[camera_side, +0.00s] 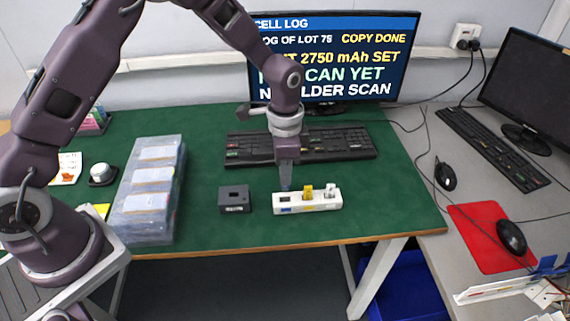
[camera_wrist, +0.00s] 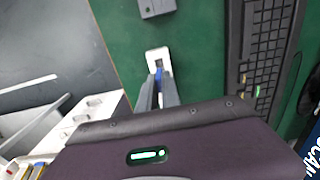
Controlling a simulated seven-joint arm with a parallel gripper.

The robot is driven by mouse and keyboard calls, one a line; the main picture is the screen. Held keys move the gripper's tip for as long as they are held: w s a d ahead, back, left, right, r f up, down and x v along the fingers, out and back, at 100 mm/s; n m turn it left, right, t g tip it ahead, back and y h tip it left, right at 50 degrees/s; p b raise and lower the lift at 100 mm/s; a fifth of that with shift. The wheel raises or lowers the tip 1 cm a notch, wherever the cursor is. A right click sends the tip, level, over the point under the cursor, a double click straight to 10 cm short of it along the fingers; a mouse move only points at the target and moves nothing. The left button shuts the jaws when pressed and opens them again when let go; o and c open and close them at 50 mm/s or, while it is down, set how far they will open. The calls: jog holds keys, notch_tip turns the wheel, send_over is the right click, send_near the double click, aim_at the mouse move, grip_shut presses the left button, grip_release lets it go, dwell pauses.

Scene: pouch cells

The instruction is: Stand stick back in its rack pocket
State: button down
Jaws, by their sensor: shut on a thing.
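A white rack (camera_side: 325,205) stands on the green desk mat, with a yellow stick (camera_side: 308,192) and a white stick (camera_side: 330,191) upright in its middle and right pockets. My gripper (camera_side: 285,184) points straight down over the rack's left end. In the wrist view, my gripper (camera_wrist: 158,88) is shut on a small blue stick (camera_wrist: 159,73), mostly hidden between the fingers. I cannot tell whether the stick's lower end is inside the pocket.
A dark block with a slot (camera_side: 235,199) sits left of the rack; it also shows in the wrist view (camera_wrist: 157,7). A black keyboard (camera_side: 330,144) lies behind. A clear case of pouches (camera_side: 150,190) stands at left. A monitor (camera_side: 333,60) reads "NO SCAN YET".

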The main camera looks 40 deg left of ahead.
jog(key=shift+f, duration=2.45)
jog(key=c, duration=1.5)
grip_release()
